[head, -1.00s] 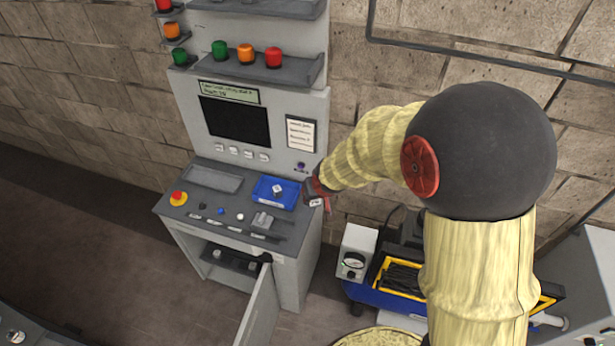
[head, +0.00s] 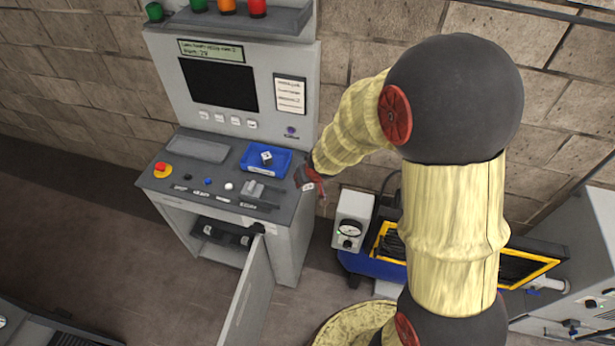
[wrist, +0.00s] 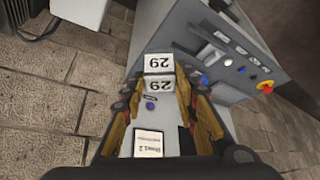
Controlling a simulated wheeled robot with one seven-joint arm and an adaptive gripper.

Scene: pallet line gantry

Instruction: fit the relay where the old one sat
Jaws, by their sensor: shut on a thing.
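My gripper (head: 310,184) is beside the right edge of the console, at about desk height. It is shut on a small relay with white faces marked 29, which shows between the fingers in the wrist view (wrist: 159,84). Another small block with a white top (head: 267,156) lies in the blue tray (head: 284,170) on the desk; I cannot tell whether it is the old relay. Below the desk is an open cabinet (head: 205,252) with dark parts (head: 222,233) inside. Its shadow hides the details, and no empty seat can be made out.
The grey cabinet door (head: 250,285) stands open towards the front. The console desk carries a red and yellow stop button (head: 161,169) and several small knobs. A box with a gauge (head: 351,222) and a blue case with a yellow rim (head: 376,264) stand right of the console.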

